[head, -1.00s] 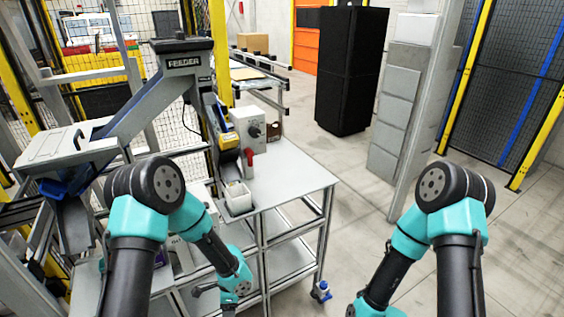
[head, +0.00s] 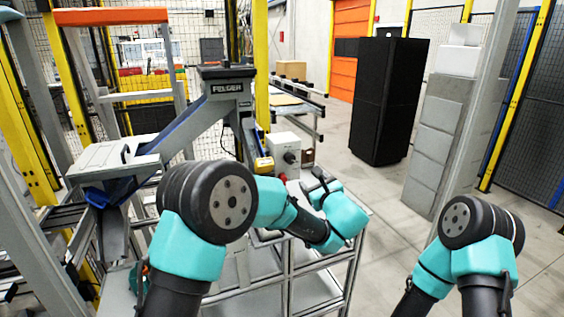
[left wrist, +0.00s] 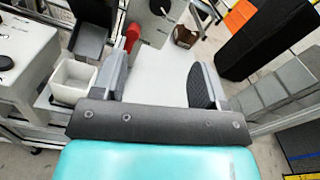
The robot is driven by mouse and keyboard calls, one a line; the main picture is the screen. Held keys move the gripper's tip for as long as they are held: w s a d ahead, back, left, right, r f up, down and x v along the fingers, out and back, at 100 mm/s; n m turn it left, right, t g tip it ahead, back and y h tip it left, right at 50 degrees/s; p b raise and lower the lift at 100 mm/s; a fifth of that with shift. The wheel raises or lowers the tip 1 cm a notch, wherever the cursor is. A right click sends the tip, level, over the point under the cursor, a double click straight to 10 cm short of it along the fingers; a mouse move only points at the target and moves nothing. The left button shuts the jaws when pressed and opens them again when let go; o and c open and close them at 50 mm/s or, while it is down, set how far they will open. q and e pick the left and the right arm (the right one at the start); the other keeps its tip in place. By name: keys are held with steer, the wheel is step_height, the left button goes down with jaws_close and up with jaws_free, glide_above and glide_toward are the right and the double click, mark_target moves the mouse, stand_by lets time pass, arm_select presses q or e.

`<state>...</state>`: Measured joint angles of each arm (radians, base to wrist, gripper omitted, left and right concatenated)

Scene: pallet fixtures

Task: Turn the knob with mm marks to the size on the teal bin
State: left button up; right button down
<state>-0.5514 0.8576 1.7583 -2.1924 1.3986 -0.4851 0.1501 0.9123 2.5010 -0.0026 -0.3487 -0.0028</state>
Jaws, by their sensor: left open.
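A pale grey control box (head: 284,146) with a dark knob (head: 290,157) stands on the grey table by the feeder. The left wrist view shows the box (left wrist: 152,22) and part of its dark knob (left wrist: 158,7) at the top edge. Any mm marks are too small to read. My left gripper (head: 319,182) is over the table, in front of and to the right of the box. Its fingers (left wrist: 160,75) are apart with nothing between them, short of the box. I see no bin clearly teal. My right gripper is out of view; only its arm shows.
A red handle (left wrist: 131,38) is beside the box, and a white open bin (left wrist: 72,80) is left of my fingers. The feeder (head: 228,88) and its chute stand left of the box. A black cabinet (head: 385,100) stands behind, with open floor before it.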

mark_target(291, 160)
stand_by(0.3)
arm_select(q)
steer(key=x, duration=1.7)
steer(key=shift+w, duration=0.25)
steer(key=shift+c, duration=0.5)
steer(key=shift+d, duration=0.1)
steer(key=c, duration=0.8)
steer(key=shift+c, duration=0.2)
